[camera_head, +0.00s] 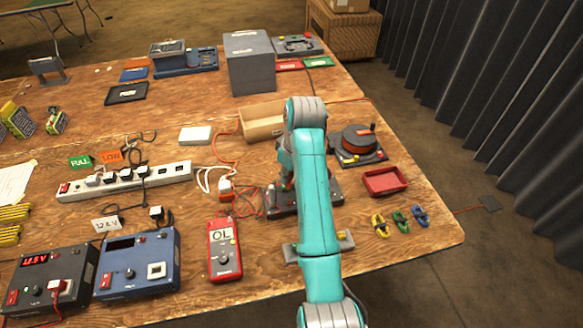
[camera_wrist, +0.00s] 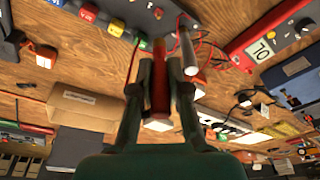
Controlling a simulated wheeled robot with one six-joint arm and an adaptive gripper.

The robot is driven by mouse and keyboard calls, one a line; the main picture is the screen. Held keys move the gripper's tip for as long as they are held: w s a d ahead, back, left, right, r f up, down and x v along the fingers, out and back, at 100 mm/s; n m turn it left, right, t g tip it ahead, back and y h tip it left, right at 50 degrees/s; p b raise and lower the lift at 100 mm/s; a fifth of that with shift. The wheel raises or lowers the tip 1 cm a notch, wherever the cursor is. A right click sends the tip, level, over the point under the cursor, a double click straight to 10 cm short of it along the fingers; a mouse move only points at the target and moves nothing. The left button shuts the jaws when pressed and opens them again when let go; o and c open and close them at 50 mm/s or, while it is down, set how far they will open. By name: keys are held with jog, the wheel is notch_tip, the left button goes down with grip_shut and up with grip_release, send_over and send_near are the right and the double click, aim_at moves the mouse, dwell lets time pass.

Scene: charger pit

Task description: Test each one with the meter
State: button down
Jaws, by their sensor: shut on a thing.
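My gripper (camera_wrist: 160,72) is shut on a narrow red thing (camera_wrist: 159,85) held between its two fingers in the wrist view; its exact kind is unclear. A grey cylinder (camera_wrist: 188,52) stands close beside the right fingertip. The red meter (camera_head: 224,248) lies on the table reading OL; it also shows at the upper right of the wrist view (camera_wrist: 265,42). In the head view my arm hides most of the gripper, low over a dark board (camera_head: 329,194).
A red tray (camera_head: 385,180) and small colored clips (camera_head: 400,219) lie near the right edge. A power strip (camera_head: 125,180) and blue unit (camera_head: 138,264) are left. Red cables run between meter and board.

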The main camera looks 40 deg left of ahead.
aim_at(289, 185)
jog(key=shift+d+x, duration=0.2)
jog(key=shift+x, duration=0.65)
jog(key=shift+d+x, duration=0.15)
jog(key=shift+x, duration=0.75)
jog(key=shift+d+x, duration=0.2)
jog(key=shift+x, duration=0.65)
jog(key=shift+d+f, duration=0.15)
jog(key=shift+f, duration=0.85)
dwell(0.6)
jog(key=c, duration=0.7)
grip_release()
jog(key=shift+a+v, duration=0.25)
jog(key=shift+v, duration=1)
jog(key=shift+a+v, duration=0.25)
jog(key=shift+v, duration=0.95)
jog(key=shift+a+v, duration=0.25)
jog(key=shift+v, duration=1)
jog(key=shift+r, duration=0.1)
